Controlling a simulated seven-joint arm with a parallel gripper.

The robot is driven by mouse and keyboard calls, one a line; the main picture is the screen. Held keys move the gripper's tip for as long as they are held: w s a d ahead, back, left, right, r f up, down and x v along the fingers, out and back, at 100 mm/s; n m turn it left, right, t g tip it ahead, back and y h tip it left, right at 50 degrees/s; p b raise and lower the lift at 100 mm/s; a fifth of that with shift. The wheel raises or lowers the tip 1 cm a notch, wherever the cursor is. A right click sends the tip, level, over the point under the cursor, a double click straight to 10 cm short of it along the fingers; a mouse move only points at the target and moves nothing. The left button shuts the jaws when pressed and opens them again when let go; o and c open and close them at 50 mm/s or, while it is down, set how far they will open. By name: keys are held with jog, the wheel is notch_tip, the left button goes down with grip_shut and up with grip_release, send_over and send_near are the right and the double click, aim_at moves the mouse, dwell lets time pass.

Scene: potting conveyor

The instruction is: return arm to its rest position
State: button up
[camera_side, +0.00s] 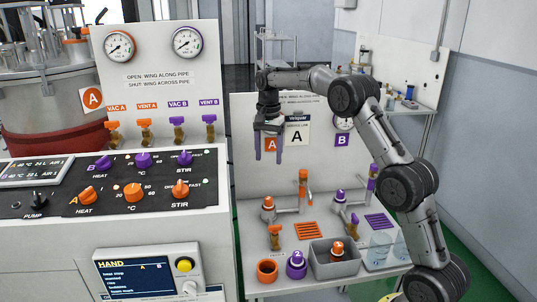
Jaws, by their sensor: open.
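My gripper (269,145) hangs from the end of my arm in the upper middle of the side view. Its two purple-tinted fingers point down and are apart, with nothing between them. It is well above the bench (335,281) and in front of the upright back panel (262,180), near the orange "A" label. My arm reaches up from the lower right and bends over to the left at the top.
The bench holds a grey bin (347,268) with an orange-capped item, an orange cup (267,270), a purple container (296,265) and clear beakers (379,247). Orange and purple valves stand behind. A control console (120,205) with gauges stands left.

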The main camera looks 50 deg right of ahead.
jog(key=s+a+r+n+t, duration=0.1)
jog(key=s+a+r, duration=0.15)
jog(key=r, duration=0.35)
jog(key=s+a+r+t, duration=0.1)
jog(key=a+r, duration=0.3)
jog(key=r, duration=0.1)
jog(key=s+a+r+n+t, duration=0.25)
jog(key=s+a+r, duration=0.4)
jog(key=s, duration=0.55)
jog(key=s+a+f+n, duration=0.2)
jog(key=s+n, duration=0.1)
jog(key=s, duration=0.3)
jog(key=s+a+f+n, duration=0.1)
jog(key=s+a+n, duration=0.2)
jog(key=s, duration=0.3)
jog(key=s+f+n+t, duration=0.1)
jog(key=s+f+n, duration=0.4)
jog(key=f, duration=0.5)
jog(key=shift+s+a, duration=0.35)
jog(key=shift+s, duration=0.5)
jog(key=shift+r+n, duration=0.1)
jog(key=shift+n, duration=0.15)
